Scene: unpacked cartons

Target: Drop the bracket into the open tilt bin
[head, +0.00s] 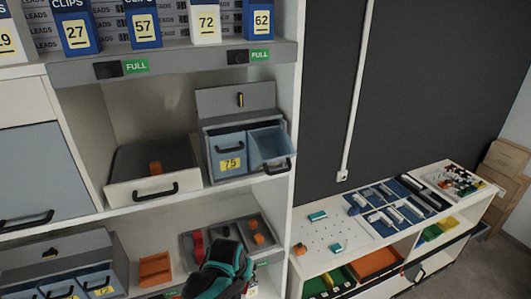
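The open tilt bin (271,143) is the right one of a blue-grey pair on the middle shelf, its front tipped outward. Its inside looks empty where I can see it. The bin to its left is closed and carries a yellow 75 label (231,164). I cannot pick out the bracket for certain; small orange pieces (258,239) lie in a grey tray (273,223) on the lower shelf. A teal and black arm end, seemingly my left gripper (228,262), is at the bottom, in front of that tray and below the bin. Its fingertips cannot be made out.
An orange container (155,269) is on the lower shelf. The shelf's upright (296,110) borders the bins on the right. A white bench (310,232) with small parts is beyond.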

